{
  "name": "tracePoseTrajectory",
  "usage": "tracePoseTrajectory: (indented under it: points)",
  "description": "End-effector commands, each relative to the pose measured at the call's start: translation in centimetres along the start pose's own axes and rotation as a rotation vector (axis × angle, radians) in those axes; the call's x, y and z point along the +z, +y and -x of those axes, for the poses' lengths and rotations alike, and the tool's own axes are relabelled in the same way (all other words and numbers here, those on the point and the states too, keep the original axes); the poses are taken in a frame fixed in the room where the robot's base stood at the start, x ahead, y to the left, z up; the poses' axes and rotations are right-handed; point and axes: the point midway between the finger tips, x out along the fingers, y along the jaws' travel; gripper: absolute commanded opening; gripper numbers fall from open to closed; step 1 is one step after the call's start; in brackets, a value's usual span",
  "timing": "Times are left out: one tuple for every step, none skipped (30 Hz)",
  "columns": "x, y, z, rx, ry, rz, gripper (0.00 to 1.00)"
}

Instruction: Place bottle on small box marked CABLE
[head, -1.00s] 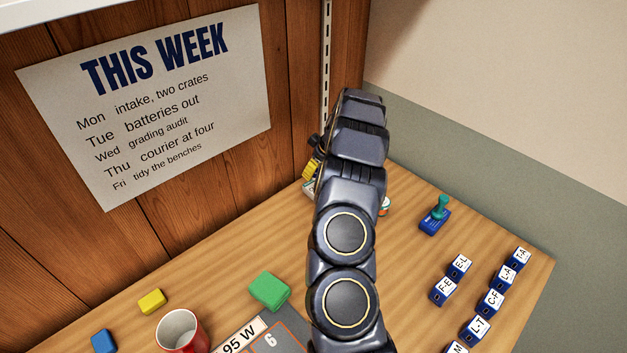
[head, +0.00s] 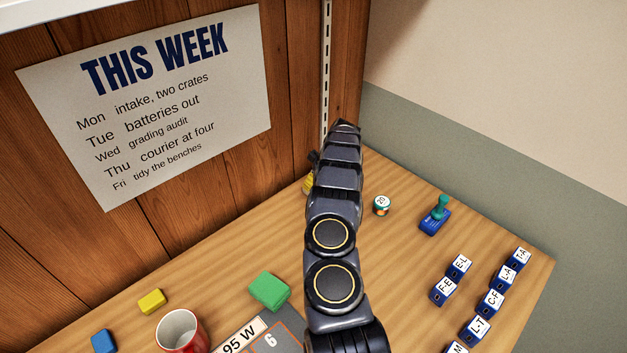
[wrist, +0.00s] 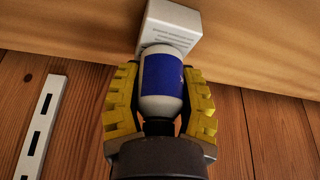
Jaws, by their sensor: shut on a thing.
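In the wrist view, my gripper (wrist: 160,92) has its yellow ridged fingers shut on a white bottle (wrist: 162,76) with a blue label. A small white box (wrist: 176,18) with grey printed lines stands directly beyond the bottle's end. The bottle overlaps the box in this picture; I cannot tell whether they touch. I cannot read the word CABLE on it. In the head view, my arm hides the bottle and the box, and only a bit of yellow finger (head: 308,185) shows at its left.
A small teal-and-white round item (head: 381,205) and a blue block with a teal knob (head: 435,217) stand right of my arm. Several lettered blue blocks (head: 480,327) line the right side. A green block (head: 269,291), a yellow block (head: 152,301) and a red mug (head: 181,330) are front left.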

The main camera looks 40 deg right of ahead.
Motion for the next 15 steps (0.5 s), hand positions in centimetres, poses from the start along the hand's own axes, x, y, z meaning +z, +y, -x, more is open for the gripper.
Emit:
tracePoseTrajectory:
  points:
    - [-0.04,0.03,0.06,0.001,0.001,0.000,0.05]
    - [-0.05,0.03,0.08,0.001,0.001,0.000,0.05]
    - [-0.04,0.03,0.07,0.001,0.001,0.000,0.05]
    - [-0.02,0.03,0.03,0.001,0.001,0.000,0.05]
    - [0.00,0.03,-0.03,0.001,0.001,0.000,0.05]
    - [0.06,0.03,-0.15,0.001,0.000,0.000,0.05]
    - [0.08,0.03,-0.19,0.001,0.001,0.000,0.42]
    - [0.06,0.03,-0.16,0.001,0.001,0.000,0.55]
    - [0.04,0.04,-0.14,0.001,0.001,0.000,0.64]
    - [0.04,0.03,-0.14,0.001,0.001,0.000,0.64]
    - [0.04,0.03,-0.14,0.001,0.001,0.000,0.64]
    - [0.04,0.04,-0.13,0.001,0.001,0.000,0.64]
    - [0.04,0.04,-0.13,0.001,0.001,0.000,0.64]
    - [0.05,0.03,-0.14,0.001,0.001,0.000,0.64]
    - [0.04,0.03,-0.13,0.001,0.001,0.000,0.64]
